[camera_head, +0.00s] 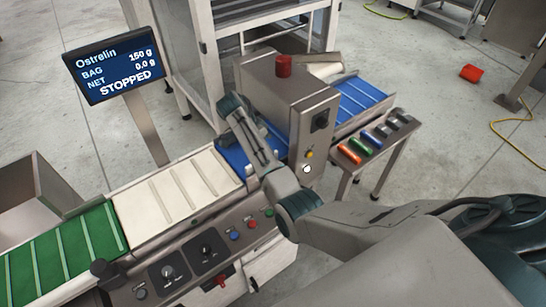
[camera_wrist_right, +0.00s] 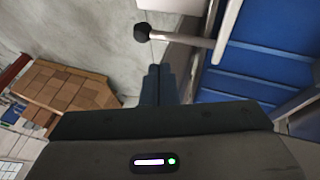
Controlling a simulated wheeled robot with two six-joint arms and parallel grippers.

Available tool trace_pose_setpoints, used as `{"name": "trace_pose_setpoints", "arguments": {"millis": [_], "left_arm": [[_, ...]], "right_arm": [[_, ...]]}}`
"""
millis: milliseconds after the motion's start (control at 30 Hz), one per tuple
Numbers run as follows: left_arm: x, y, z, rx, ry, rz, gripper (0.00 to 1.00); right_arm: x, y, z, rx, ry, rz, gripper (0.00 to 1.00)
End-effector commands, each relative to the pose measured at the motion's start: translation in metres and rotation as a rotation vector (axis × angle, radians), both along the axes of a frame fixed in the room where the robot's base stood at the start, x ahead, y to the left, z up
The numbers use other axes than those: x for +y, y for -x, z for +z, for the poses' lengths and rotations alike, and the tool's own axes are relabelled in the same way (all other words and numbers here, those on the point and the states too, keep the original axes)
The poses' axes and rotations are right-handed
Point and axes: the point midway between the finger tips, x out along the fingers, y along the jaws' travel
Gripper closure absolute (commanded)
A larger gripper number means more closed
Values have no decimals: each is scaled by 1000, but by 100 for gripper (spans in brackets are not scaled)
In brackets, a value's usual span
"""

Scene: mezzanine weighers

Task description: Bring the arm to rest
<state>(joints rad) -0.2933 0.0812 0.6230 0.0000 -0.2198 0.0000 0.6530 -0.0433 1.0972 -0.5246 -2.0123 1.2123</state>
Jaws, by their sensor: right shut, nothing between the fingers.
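My right arm (camera_head: 262,160) comes in from the lower right in the head view. It bends at an elbow-like joint and reaches up and left over the blue belt, beside the steel housing. Its fingers cannot be made out there. In the right wrist view my right gripper (camera_wrist_right: 158,72) has its two fingers together with nothing between them. A grey rod with a dark round knob (camera_wrist_right: 142,33) shows just beyond the fingertips, and whether they touch cannot be told. My left gripper is in neither view.
The steel housing (camera_head: 290,95) stands close right of my arm. White (camera_head: 165,190) and green (camera_head: 60,255) belts lie left, above a control panel (camera_head: 205,250). A display (camera_head: 113,68) reads STOPPED. A side stand (camera_head: 385,150) holds coloured items. A red object (camera_head: 472,73) lies on open floor.

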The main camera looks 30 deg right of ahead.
Motion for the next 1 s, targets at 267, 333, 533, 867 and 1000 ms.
{"name": "trace_pose_setpoints", "arguments": {"millis": [267,333,533,867,1000], "left_arm": [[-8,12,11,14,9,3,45],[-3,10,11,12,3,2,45],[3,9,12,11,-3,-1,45],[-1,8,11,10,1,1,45],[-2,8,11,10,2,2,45]], "right_arm": [[7,-4,15,-2,-1,1,100],[7,-4,15,-2,1,0,100],[7,-4,14,-2,0,0,100],[4,8,1,-1,-24,38,100],[-3,43,-30,-2,-84,157,100]]}}
